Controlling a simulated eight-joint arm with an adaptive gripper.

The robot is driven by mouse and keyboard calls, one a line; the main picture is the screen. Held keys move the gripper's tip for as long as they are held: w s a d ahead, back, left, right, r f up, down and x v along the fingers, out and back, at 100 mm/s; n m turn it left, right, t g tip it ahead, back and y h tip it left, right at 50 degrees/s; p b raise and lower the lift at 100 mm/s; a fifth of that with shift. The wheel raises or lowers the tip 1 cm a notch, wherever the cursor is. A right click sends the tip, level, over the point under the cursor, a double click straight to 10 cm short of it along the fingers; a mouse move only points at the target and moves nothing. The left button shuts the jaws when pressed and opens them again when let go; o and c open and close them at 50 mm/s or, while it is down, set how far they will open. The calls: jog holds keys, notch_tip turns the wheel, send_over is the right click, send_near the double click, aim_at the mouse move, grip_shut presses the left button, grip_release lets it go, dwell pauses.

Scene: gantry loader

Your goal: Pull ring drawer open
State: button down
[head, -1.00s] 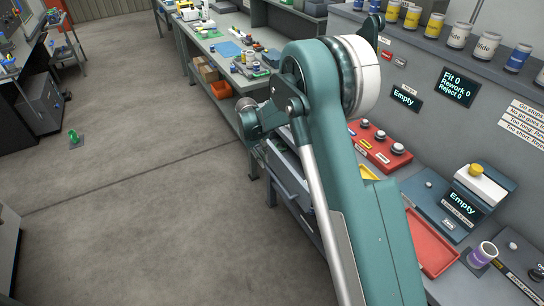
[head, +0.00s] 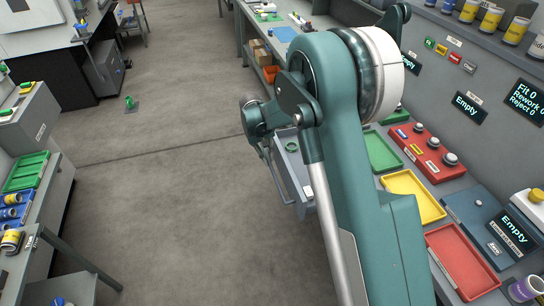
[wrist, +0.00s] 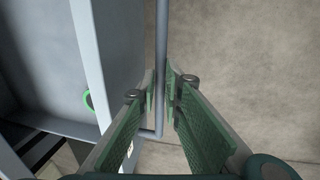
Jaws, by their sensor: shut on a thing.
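The ring drawer (head: 287,165) stands out from under the bench, with a green ring (head: 291,146) lying inside. In the wrist view, its pale front panel (wrist: 97,50) and part of the green ring (wrist: 87,101) show on the left. A grey bar handle (wrist: 162,40) runs along the front, apart from the panel. My gripper (wrist: 162,92) has its green-padded fingers on either side of the bar and is shut on it. In the head view, my wrist and arm hide the fingers and part of the drawer.
Green (head: 382,152), yellow (head: 412,194) and red (head: 466,260) trays lie on the bench at right. Open floor (head: 170,215) lies left of the drawer. A side bench with a blue tray (head: 14,209) stands at far left.

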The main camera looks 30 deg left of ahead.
jog(key=c, duration=2.5)
grip_release()
jog(key=shift+r, duration=0.2)
notch_tip(320, 180, up, 11)
jog(key=s+a, duration=0.1)
jog(key=shift+s+a+r, duration=0.2)
jog(key=shift+s+a, duration=0.1)
